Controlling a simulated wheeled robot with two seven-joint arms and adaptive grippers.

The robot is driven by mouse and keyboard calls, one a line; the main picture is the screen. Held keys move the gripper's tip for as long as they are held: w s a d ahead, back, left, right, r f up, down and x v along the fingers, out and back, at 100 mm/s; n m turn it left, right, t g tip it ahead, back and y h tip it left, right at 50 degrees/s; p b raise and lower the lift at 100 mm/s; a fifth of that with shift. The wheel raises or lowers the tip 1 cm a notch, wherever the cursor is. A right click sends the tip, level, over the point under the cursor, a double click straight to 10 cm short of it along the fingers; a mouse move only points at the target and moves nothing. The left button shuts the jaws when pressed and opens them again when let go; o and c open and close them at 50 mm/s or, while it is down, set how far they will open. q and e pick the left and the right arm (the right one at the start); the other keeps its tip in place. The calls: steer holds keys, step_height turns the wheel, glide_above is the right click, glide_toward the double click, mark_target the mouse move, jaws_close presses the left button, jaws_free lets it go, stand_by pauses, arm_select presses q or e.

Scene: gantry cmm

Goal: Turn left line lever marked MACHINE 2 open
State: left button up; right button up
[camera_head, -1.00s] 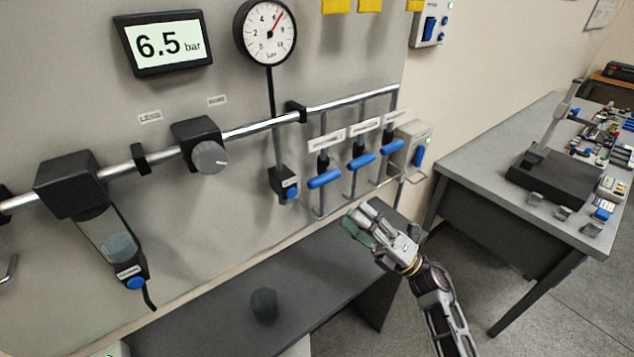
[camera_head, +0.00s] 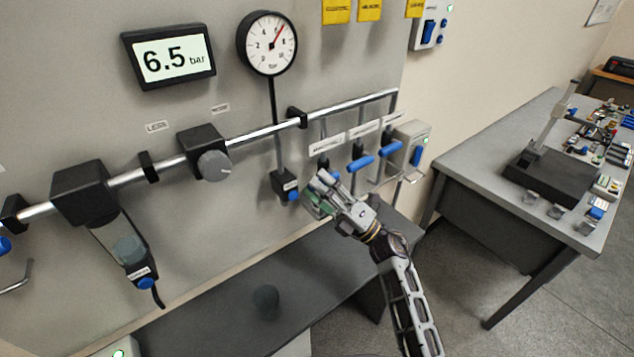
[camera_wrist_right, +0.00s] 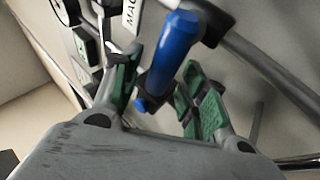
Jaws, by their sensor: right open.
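Three blue line levers hang from the silver pipe on the wall panel: the leftmost (camera_head: 323,164), the middle (camera_head: 362,163) and the right one (camera_head: 390,149). Each has a white label above; the leftmost label (camera_head: 327,143) is too small to read surely. My right gripper (camera_head: 318,190) is at the leftmost lever and partly hides it. In the right wrist view this blue handle (camera_wrist_right: 170,55) lies between the open green-padded fingers of my right gripper (camera_wrist_right: 160,75), beside a label starting "MAC". Contact cannot be told. My left gripper is not in view.
A pressure gauge (camera_head: 267,43) and a 6.5 bar display (camera_head: 168,55) are on the panel. A small black unit with a blue button (camera_head: 285,184) hangs just left of my right gripper. A dark shelf (camera_head: 220,310) lies below. A grey table (camera_head: 480,150) stands right.

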steer(key=shift+w+a+r, duration=0.2)
steer(key=shift+a+r, duration=0.05)
steer(key=shift+a, duration=0.05)
jaws_close()
stand_by(0.3)
